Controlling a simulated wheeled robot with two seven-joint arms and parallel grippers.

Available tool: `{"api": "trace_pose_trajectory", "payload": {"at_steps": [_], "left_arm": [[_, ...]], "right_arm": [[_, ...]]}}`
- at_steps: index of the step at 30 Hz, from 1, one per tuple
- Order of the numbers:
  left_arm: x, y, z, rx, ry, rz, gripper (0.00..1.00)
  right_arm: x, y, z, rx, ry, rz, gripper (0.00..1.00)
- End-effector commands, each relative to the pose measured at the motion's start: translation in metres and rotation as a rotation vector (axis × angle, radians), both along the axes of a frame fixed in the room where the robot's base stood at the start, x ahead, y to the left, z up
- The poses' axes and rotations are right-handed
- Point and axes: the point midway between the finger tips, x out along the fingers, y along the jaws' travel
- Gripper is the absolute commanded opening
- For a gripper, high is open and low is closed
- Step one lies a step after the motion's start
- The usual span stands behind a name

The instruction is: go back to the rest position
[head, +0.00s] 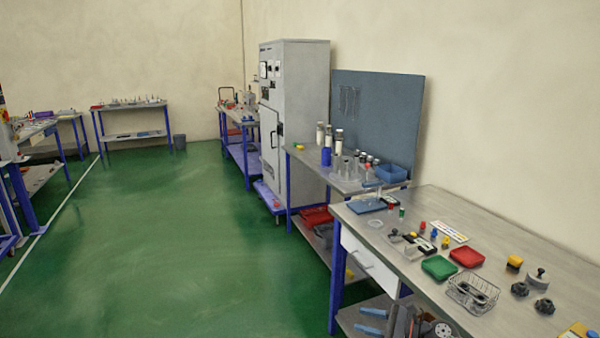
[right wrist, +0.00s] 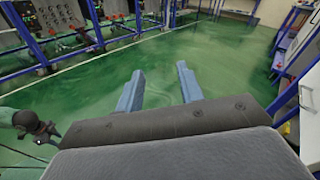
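My right gripper (head: 361,320) shows at the bottom of the head view, low beside the front edge of the near workbench (head: 449,222). Its two blue fingers point left and stand apart. In the right wrist view the gripper (right wrist: 159,76) is open, with only green floor between and beyond the fingers. It holds nothing and touches nothing that I can see. My left gripper does not show in the head view. A dark part with a pale rounded piece (right wrist: 32,124) is at the left of the right wrist view; I cannot tell what it is.
The near bench carries a green tray (head: 438,267), a red tray (head: 467,257), a wire basket (head: 473,293) and dark knobs (head: 544,306). A grey cabinet (head: 293,120) stands further back. The green floor (head: 170,250) to the left is clear.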

Motion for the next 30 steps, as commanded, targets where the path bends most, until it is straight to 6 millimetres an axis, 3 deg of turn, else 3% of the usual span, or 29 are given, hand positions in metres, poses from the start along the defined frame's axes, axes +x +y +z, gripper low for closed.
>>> {"api": "trace_pose_trajectory", "payload": {"at_steps": [3,8,14,20,24,28,29,30], "left_arm": [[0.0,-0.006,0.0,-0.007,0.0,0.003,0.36],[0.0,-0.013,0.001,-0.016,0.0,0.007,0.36],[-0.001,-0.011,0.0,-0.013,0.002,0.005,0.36],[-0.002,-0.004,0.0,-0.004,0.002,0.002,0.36],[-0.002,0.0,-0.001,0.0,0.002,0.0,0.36],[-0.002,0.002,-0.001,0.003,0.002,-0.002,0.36],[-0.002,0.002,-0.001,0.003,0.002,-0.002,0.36],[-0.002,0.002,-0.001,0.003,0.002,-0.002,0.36]], "right_arm": [[0.004,0.001,-0.033,0.299,0.264,-0.193,0.38],[0.004,-0.018,-0.095,0.718,0.643,-0.468,0.38],[-0.029,-0.048,-0.205,1.22,1.082,-0.821,0.38],[-0.092,-0.063,-0.309,1.621,1.392,-1.138,0.38],[-0.149,-0.064,-0.374,1.866,1.549,-1.362,0.38],[-0.209,-0.058,-0.426,2.077,1.656,-1.582,0.38],[-0.224,-0.055,-0.437,-2.098,-1.655,1.615,0.38],[-0.244,-0.052,-0.451,-2.038,-1.582,1.591,0.38]]}}
